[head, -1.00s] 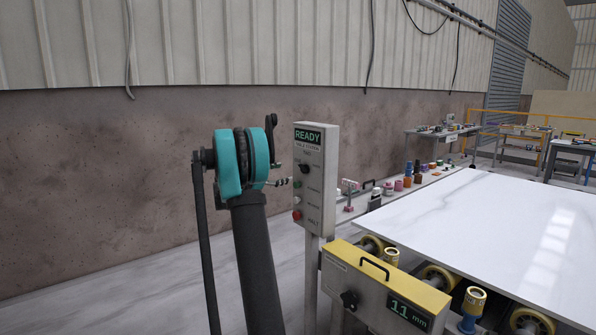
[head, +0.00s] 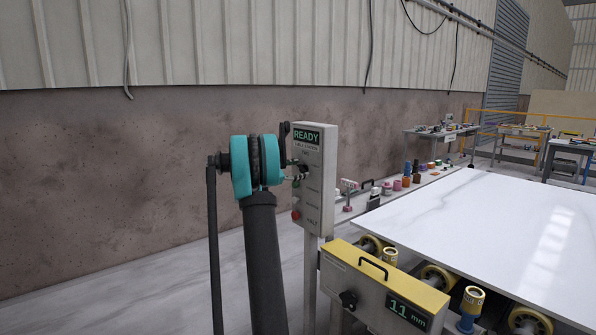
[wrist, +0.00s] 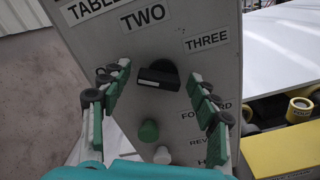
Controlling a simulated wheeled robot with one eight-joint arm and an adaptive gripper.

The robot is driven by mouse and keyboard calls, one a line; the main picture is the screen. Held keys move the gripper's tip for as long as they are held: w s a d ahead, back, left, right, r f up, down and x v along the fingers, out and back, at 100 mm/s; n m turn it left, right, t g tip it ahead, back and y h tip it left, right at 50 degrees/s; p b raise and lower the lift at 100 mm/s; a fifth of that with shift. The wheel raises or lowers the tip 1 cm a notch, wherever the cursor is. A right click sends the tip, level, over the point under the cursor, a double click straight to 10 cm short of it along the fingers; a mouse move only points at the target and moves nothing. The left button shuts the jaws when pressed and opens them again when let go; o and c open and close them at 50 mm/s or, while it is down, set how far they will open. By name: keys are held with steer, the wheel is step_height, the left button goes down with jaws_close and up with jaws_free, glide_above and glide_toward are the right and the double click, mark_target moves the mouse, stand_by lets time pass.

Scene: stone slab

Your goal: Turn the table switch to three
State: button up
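The table switch is a black knob (wrist: 158,75) on a grey control post (head: 314,190) with a green READY display (head: 307,137). In the wrist view, the label TWO (wrist: 143,17) is above the knob and THREE (wrist: 206,40) is to its upper right. A further label to its left is mostly hidden by a finger. The knob has a raised black bar lying roughly sideways; which label it points at I cannot tell. My gripper (wrist: 155,82) is open, with one green-padded finger on each side of the knob and visible gaps. It also shows in the head view (head: 297,172).
Green and pale buttons (wrist: 149,131) sit below the knob, and a red button (head: 296,215) is lower on the post. A yellow-topped box (head: 385,285) reading 11 mm and a white stone slab (head: 480,225) on rollers stand to the right.

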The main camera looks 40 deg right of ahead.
steer(key=c, duration=1)
steer(key=shift+o, duration=0.2)
steer(key=m, duration=0.4)
steer(key=shift+s+m, duration=0.15)
steer(key=shift+m, duration=0.25)
steer(key=m, duration=0.5)
steer(key=shift+s, duration=0.15)
steer(key=m, duration=0.4)
steer(key=shift+f, duration=0.15)
steer(key=m, duration=0.3)
steer(key=shift+s+f+m, duration=0.1)
steer(key=shift+s+m, duration=0.05)
steer(key=shift+m, duration=0.25)
steer(key=m, duration=0.6)
steer(key=shift+f, duration=0.2)
steer(key=shift+m, duration=0.3)
